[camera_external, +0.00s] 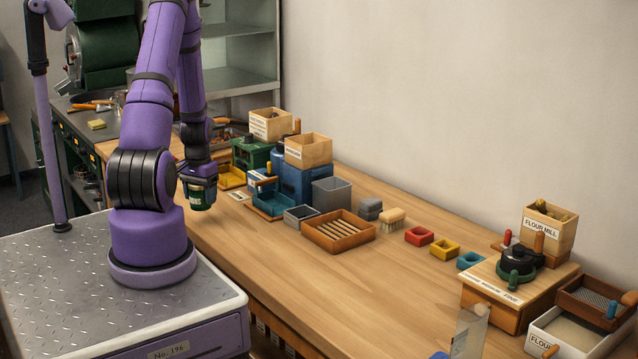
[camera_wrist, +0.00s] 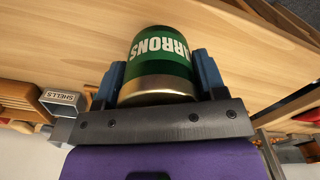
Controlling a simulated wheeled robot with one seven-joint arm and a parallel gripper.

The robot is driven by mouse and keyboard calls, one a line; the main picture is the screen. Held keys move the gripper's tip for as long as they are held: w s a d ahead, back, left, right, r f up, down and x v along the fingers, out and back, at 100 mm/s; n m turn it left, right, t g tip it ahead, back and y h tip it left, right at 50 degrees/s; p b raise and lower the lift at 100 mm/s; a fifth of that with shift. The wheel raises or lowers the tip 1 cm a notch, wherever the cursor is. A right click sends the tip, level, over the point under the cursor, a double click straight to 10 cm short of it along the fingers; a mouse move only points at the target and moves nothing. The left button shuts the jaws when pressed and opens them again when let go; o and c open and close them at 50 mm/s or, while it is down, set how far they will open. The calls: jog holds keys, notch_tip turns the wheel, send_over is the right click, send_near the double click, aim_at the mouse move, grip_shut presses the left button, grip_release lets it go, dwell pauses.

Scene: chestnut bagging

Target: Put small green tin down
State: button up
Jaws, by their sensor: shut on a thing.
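The small green tin (camera_wrist: 160,70) has white lettering and a gold rim. In the wrist view it sits between the two blue fingers of my gripper (camera_wrist: 160,82), which is shut on it. In the external view the tin (camera_external: 201,197) hangs under my gripper (camera_external: 199,184) at the left part of the wooden workbench (camera_external: 400,285). The tin looks roughly upright there. I cannot tell from the views whether its base touches the bench.
Right of my gripper stand a blue machine (camera_external: 303,185), a grey bin (camera_external: 331,193), a small SHELLS tray (camera_external: 300,215) and a slatted wooden tray (camera_external: 338,231). Red, yellow and blue small dishes (camera_external: 445,249) lie farther right.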

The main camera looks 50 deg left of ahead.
send_over(221, 211)
jog(key=shift+f, duration=0.4)
jog(key=shift+a+f, duration=0.1)
jog(key=shift+f, duration=1.65)
jog(key=shift+f, duration=0.15)
jog(key=o, duration=1)
notch_tip(221, 211, up, 12)
jog(key=shift+r, duration=0.25)
